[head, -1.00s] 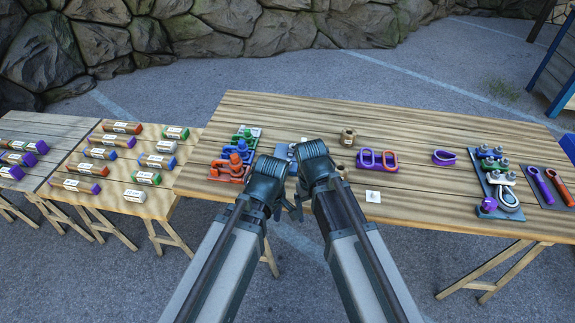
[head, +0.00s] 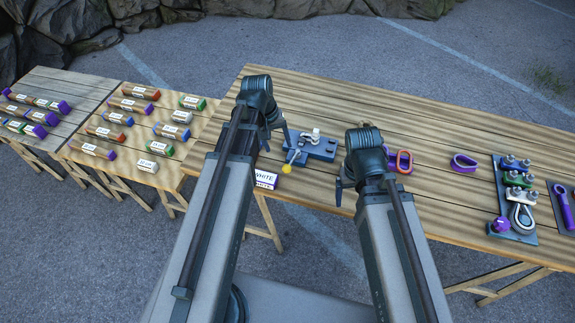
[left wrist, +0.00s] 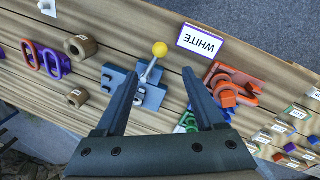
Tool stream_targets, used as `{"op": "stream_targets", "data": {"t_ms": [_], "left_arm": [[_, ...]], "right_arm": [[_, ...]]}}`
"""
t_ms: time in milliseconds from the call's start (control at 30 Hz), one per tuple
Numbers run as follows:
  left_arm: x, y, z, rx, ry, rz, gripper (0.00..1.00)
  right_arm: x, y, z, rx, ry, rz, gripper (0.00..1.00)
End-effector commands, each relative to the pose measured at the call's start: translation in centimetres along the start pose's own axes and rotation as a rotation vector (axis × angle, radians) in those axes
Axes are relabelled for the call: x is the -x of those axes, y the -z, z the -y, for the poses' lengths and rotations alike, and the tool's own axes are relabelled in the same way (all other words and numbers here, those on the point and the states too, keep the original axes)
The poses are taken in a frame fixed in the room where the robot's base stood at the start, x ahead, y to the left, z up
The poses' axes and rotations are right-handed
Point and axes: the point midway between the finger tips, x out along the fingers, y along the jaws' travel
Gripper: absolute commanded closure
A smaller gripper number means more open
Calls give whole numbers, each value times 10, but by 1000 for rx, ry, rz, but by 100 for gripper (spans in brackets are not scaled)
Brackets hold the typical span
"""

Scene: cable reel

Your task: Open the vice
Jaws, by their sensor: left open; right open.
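The vice (head: 318,147) is a small blue block on the long wooden table, with a light grey part on top. A thin handle (head: 292,157) with a yellow ball end (head: 286,168) sticks out on its near left side. My left gripper (head: 274,136) is just left of the vice. In the left wrist view, my left gripper (left wrist: 160,76) is open, and the vice (left wrist: 152,97) and yellow ball (left wrist: 160,48) show between and beyond its fingers, which partly hide the vice. My right gripper (head: 341,190) is open and empty, right of the vice near the table's front edge.
A card marked WHITE (head: 266,180) is at the front edge near the vice. Orange and green clamps (left wrist: 235,82) are beside it. Purple and orange rings (head: 404,161), a purple ring (head: 464,163) and a hardware board (head: 517,200) lie right. Labelled cylinders (head: 99,149) cover the left tables.

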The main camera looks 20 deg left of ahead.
Motion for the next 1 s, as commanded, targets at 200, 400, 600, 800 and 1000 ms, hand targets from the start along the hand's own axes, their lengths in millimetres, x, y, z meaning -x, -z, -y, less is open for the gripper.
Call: {"op": "stream_targets", "data": {"t_ms": [200, 400, 600, 800, 1000], "left_arm": [[-22, 0, 1, 0, 1, 0, 29], [-49, 0, 1, 0, 1, 0, 29], [-77, 0, 1, 0, 1, 0, 29], [-106, 0, 1, 0, 1, 0, 29], [-129, 0, 1, 1, 1, 0, 29]], "right_arm": [[-21, 1, 2, 3, 0, 0, 12], [-48, 3, 4, 3, -1, 0, 12], [-76, 4, 7, 2, -1, 0, 12], [-103, 6, 10, 1, -1, 0, 12], [-126, 8, 12, 1, -1, 0, 12]]}}
